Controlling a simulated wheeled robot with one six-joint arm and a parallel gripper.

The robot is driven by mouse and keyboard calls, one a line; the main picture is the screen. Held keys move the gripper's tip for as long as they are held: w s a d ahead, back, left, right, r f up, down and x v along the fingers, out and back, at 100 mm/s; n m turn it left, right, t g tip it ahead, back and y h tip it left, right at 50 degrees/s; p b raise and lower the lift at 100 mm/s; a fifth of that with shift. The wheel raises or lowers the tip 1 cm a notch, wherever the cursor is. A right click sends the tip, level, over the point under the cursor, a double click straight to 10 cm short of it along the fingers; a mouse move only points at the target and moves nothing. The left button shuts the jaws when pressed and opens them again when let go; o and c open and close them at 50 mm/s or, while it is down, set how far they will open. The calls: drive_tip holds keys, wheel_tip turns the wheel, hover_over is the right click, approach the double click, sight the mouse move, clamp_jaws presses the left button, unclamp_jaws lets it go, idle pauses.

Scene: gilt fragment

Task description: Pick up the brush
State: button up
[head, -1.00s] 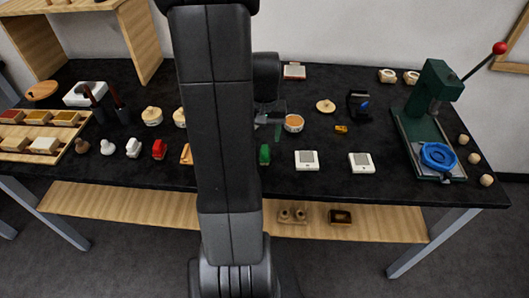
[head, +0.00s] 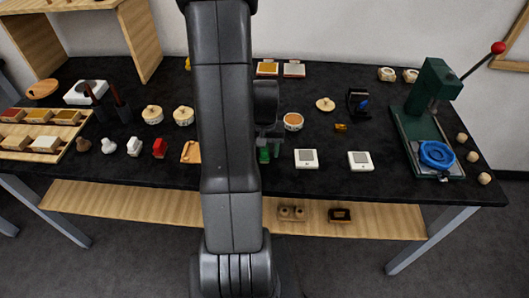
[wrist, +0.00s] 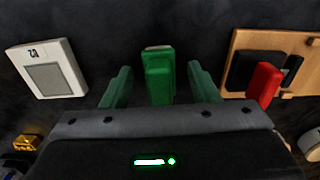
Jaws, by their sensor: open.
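A small green block-like object (wrist: 158,75) with a raised, narrower part lies between the fingers of my gripper (wrist: 159,68) in the wrist view. The fingers are open, with a gap on both sides of it. In the head view my gripper (head: 267,145) is low over the table, and the green object (head: 264,155) shows partly behind the fingers. I cannot tell whether this object is the brush. Slim dark upright things (head: 121,104) stand at the left of the table; their kind is too small to tell.
A white square device (wrist: 50,72) lies left of my gripper in the wrist view. A wooden board (wrist: 285,58) with black and red parts lies to the right. On the black table (head: 350,190), a green press (head: 432,85) stands at the right and a wooden tray (head: 70,140) at the left.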

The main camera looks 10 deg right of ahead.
drive_tip(key=c, duration=1.1)
drive_tip(key=shift+o, duration=0.2)
drive_tip(key=shift+r, duration=0.1)
wheel_tip(320, 180, up, 10)
drive_tip(key=shift+f+b, duration=0.1)
drive_tip(key=shift+b, duration=0.2)
drive_tip(key=shift+o, duration=1.3)
drive_tip(key=shift+c, duration=0.9)
